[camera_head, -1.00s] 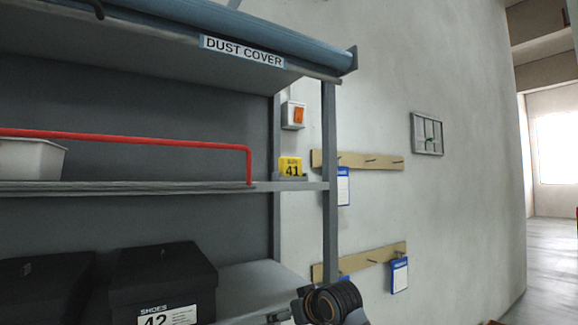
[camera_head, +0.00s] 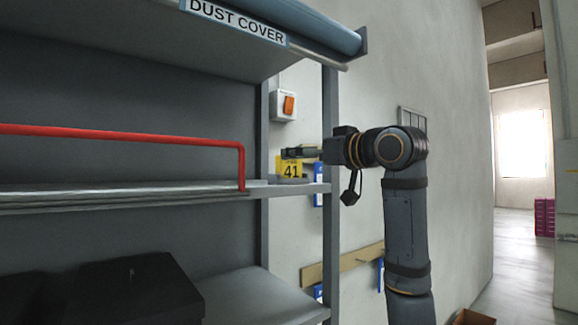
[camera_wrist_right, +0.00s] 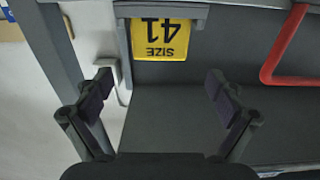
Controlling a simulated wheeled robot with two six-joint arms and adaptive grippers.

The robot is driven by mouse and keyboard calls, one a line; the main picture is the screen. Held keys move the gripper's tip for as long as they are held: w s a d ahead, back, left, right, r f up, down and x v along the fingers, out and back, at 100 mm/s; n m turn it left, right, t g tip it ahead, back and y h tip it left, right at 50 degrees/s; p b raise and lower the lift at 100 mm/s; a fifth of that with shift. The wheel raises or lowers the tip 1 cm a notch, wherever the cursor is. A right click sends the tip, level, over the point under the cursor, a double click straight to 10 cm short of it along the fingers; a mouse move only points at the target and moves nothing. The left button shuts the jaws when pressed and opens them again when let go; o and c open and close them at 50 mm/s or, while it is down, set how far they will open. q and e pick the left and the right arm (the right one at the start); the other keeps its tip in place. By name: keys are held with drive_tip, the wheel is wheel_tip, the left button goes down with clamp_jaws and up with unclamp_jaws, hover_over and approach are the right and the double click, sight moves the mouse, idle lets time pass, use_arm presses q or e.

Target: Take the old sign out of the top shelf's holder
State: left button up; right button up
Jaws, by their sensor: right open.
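The old sign is a yellow card marked "SIZE 41" (camera_head: 290,168). It stands in a grey holder at the right end of the top shelf (camera_head: 120,196). In the right wrist view the sign (camera_wrist_right: 160,39) appears upside down, with its edge in the grey holder (camera_wrist_right: 160,10). My right gripper (camera_head: 300,153) is at the sign's height, reaching in from the right past the shelf post. In the wrist view it is open and empty (camera_wrist_right: 160,82), with the sign just beyond the fingertips and roughly centred between them. My left gripper is not in view.
A grey shelf post (camera_head: 330,150) stands close to my right wrist. A red rail (camera_head: 120,137) runs along the shelf to the left of the sign. The dust cover roll (camera_head: 310,25) is above. A switch box (camera_head: 284,105) is on the wall behind. A dark shoe box (camera_head: 135,290) sits below.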

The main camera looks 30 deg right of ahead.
sight(294, 178)
drive_tip(key=w+p, duration=0.2)
drive_tip(key=w, duration=0.1)
drive_tip(key=w+p, duration=0.1)
drive_tip(key=shift+w+a+r, duration=0.15)
drive_tip(key=shift+r, duration=0.15)
drive_tip(key=shift+w+f+p, duration=0.25)
drive_tip(key=shift+w+p, duration=0.35)
drive_tip(key=shift+w, duration=0.4)
drive_tip(key=shift+w+a+f, duration=0.1)
drive_tip(key=shift+w, duration=0.05)
drive_tip(key=c, duration=0.6)
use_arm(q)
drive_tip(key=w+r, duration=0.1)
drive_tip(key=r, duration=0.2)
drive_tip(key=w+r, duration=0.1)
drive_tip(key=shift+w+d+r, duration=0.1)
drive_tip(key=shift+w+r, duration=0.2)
use_arm(e)
drive_tip(key=c, duration=0.7)
